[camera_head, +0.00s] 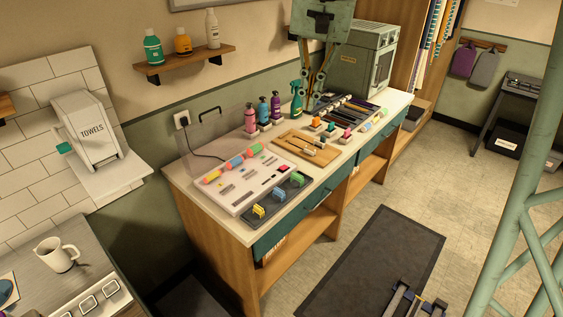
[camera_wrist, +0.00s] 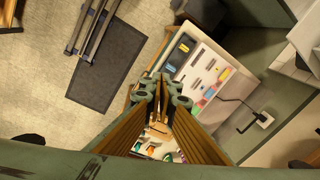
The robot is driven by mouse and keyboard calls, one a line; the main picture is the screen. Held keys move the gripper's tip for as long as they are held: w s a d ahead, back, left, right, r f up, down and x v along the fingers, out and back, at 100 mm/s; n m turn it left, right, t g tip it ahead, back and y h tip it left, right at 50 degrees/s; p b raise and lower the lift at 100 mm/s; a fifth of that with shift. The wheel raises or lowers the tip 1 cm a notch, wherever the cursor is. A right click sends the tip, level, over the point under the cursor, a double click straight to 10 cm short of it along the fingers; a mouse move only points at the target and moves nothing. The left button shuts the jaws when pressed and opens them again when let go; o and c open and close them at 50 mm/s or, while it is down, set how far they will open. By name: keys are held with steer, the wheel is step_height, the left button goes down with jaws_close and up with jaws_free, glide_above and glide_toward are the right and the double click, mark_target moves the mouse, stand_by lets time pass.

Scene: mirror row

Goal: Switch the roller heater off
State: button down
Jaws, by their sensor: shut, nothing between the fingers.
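The roller heater (camera_head: 238,182) is a flat white box on the counter, with colourful rollers along its back and a raised clear lid. A red switch (camera_head: 283,168) sits at its right end; its on or off position is too small to tell. The heater also shows in the wrist view (camera_wrist: 208,68), right of and above my gripper. My gripper (camera_head: 312,98) is above the counter, right of the heater and apart from it. In the wrist view my gripper (camera_wrist: 163,84) is shut and empty.
A dark mat (camera_head: 289,205) with yellow and blue clips lies at the heater's front. Pump bottles (camera_head: 263,112) and a green spray bottle (camera_head: 297,103) stand behind. A wooden board (camera_head: 306,148) lies right of the heater. A pale cabinet (camera_head: 362,63) stands at the far end.

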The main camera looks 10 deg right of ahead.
steer(key=w+f+m, duration=0.1)
steer(key=w+f, duration=0.3)
steer(key=w, duration=0.5)
steer(key=m+g+y+p, duration=0.1)
steer(key=m+g+p, duration=0.1)
steer(key=m+p, duration=0.15)
glide_above(282, 168)
steer(key=w+d, duration=0.2)
step_height(282, 168, down, 21)
steer(key=shift+f+m, duration=0.25)
steer(key=shift+s+f, duration=0.1)
steer(key=shift+s+a+f+b, duration=0.15)
steer(key=shift+s+a+f, duration=0.15)
steer(key=shift+f, duration=1.95)
steer(key=shift+s+a+f+b, duration=0.15)
steer(key=shift+a+f, duration=0.2)
steer(key=shift+f, duration=1.95)
steer(key=shift+s+a+f+b, duration=0.1)
steer(key=shift+s+a+f, duration=0.2)
steer(key=shift+f, duration=1.95)
